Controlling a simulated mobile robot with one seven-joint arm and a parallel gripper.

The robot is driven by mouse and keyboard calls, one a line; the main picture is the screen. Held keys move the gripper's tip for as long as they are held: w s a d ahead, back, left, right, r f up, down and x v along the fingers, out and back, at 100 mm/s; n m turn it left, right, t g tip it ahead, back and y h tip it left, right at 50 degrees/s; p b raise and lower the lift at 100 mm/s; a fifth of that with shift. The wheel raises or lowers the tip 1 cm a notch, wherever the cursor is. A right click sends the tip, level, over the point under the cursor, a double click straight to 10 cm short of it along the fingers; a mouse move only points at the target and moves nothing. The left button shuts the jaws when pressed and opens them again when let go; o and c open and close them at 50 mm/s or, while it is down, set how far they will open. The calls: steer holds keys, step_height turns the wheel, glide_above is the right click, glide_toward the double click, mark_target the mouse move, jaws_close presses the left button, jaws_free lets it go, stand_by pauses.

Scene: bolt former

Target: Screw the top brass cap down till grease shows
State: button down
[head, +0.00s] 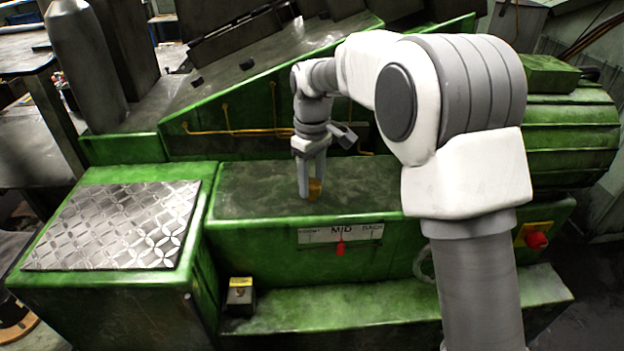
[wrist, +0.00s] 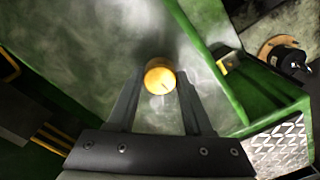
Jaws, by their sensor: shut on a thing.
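The brass cap (head: 315,188) stands on the flat top of the green machine (head: 260,180), near its front edge. In the wrist view the cap (wrist: 159,77) is a round gold disc with a small dark mark on its face. My gripper (head: 308,190) points down at the cap from above. Its two fingers reach to either side of the cap and are shut on it. In the wrist view the fingertips (wrist: 159,80) meet the cap's sides. No grease can be made out around the cap. What lies beneath it is hidden.
A diamond-plate step (head: 115,225) lies to the left. A MID label plate with a red pointer (head: 340,248) is on the front face below the cap. A red button (head: 536,240) sits at the right. A small yellow-topped box (head: 240,292) stands on the lower ledge. The surface around the cap is clear.

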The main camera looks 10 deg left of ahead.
mark_target(312, 183)
steer(key=m, duration=0.4)
steer(key=shift+r+p, duration=0.1)
steer(key=shift+p, duration=0.25)
steer(key=m, duration=0.3)
steer(key=shift+m, duration=0.4)
steer(key=m+p, duration=0.1)
steer(key=m, duration=0.2)
steer(key=shift+m, duration=2)
steer(key=shift+c, duration=1.5)
jaws_free()
step_height(312, 183, up, 17)
steer(key=shift+r, duration=0.15)
